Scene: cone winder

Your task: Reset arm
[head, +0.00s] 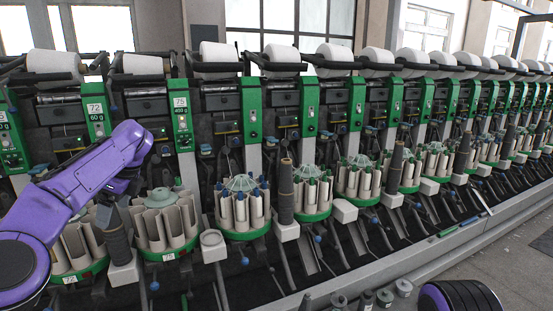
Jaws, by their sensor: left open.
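My left arm reaches in from the left over the winder. My left gripper (115,196) is open, pointing down in front of the station labelled 72. A dark grey bobbin (116,238) stands upright just below it on a pale block (125,272). The gripper's fingers are dark and small here, so I cannot tell whether they touch the bobbin's top. My right gripper is out of view.
The cone winder's row of stations runs back to the right, with white cones (282,54) on top and round bobbin magazines (242,205) below. Other dark bobbins stand upright, one at the centre (286,190). Grey floor (500,255) is open at the right.

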